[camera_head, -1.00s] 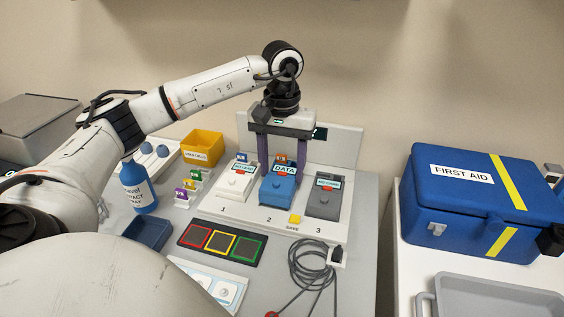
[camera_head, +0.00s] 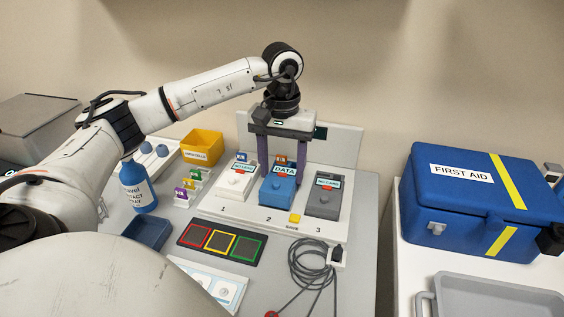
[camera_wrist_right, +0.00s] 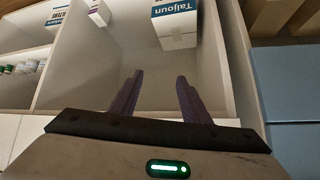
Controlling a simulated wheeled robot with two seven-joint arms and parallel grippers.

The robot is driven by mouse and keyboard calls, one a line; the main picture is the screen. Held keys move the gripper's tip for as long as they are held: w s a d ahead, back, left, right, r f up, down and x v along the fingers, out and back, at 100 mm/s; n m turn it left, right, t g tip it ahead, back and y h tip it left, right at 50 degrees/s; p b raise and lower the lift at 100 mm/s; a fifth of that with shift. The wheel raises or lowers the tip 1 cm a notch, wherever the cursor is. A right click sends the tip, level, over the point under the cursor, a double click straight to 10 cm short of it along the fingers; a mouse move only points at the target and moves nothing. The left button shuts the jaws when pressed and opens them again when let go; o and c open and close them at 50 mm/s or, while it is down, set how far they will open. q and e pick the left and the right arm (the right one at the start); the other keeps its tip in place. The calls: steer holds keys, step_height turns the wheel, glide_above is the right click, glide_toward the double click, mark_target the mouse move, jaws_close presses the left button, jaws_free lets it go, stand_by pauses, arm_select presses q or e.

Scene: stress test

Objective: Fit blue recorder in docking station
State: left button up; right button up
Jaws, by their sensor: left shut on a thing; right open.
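The blue recorder (camera_head: 278,190) sits in the middle bay, numbered 2, of the white docking station (camera_head: 258,215), with a "DATA" label at its upper end. A white recorder (camera_head: 237,184) is in bay 1 and a grey recorder (camera_head: 324,199) is in bay 3. My left gripper (camera_head: 277,170) points down over the blue recorder, its purple fingers on either side of the upper end, shut on it. Whether the recorder is fully seated cannot be told. My right gripper (camera_wrist_right: 160,88) is open and empty in the right wrist view, in front of a shelf compartment.
A yellow SAVE button (camera_head: 295,218) is at the station's front edge. A coiled grey cable (camera_head: 312,262) and a pad with red, yellow and green squares (camera_head: 221,242) lie in front. A blue first aid box (camera_head: 480,200) stands right. Shelf boxes (camera_wrist_right: 175,25) show in the right wrist view.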

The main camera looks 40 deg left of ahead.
arm_select(q)
steer(key=shift+f+b, duration=0.4)
steer(key=shift+f, duration=0.35)
stand_by(1.1)
steer(key=o, duration=0.8)
steer(key=shift+o, duration=0.2)
steer(key=shift+r+p, duration=1.65)
steer(key=shift+r, duration=0.4)
steer(key=o, duration=0.6)
